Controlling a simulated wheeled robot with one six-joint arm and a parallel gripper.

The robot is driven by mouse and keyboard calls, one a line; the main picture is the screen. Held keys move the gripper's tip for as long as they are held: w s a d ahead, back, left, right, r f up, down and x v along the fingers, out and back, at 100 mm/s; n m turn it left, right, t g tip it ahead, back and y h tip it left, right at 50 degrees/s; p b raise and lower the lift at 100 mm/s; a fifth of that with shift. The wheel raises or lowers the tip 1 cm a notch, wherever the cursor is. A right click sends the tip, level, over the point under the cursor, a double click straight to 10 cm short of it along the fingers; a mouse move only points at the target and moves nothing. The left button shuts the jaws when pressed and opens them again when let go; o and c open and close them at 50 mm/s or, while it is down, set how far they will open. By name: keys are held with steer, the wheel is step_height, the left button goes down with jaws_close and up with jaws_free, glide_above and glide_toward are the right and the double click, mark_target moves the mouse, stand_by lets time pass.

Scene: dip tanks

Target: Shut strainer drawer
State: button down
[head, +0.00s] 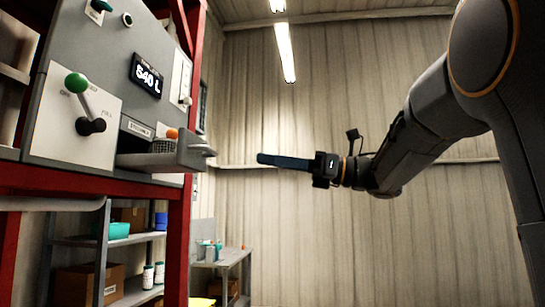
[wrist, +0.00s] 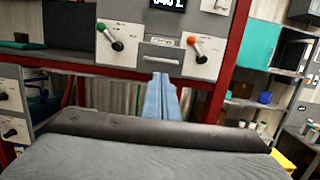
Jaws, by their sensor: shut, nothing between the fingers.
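The strainer drawer (head: 178,158) sticks out of the grey cabinet front in the head view, pulled open toward the right. In the wrist view my shut blue fingers (wrist: 161,77) point at the cabinet's drawer area (wrist: 160,56); how far the drawer stands out is unclear there.
The cabinet (head: 115,45) has a green-knobbed lever (head: 80,92) left of the drawer and a display reading about 640 L (head: 147,75). A red post (head: 180,225) stands below. Shelves with boxes (head: 85,285) and a side bench (head: 222,262) are lower. Air between gripper and drawer is clear.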

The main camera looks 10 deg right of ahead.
steer(key=p, duration=0.5)
glide_toward(213, 151)
steer(key=x, duration=0.5)
steer(key=shift+d+r, duration=0.1)
steer(key=shift+r, duration=0.05)
steer(key=shift+x, duration=0.75)
steer(key=shift+w, duration=0.1)
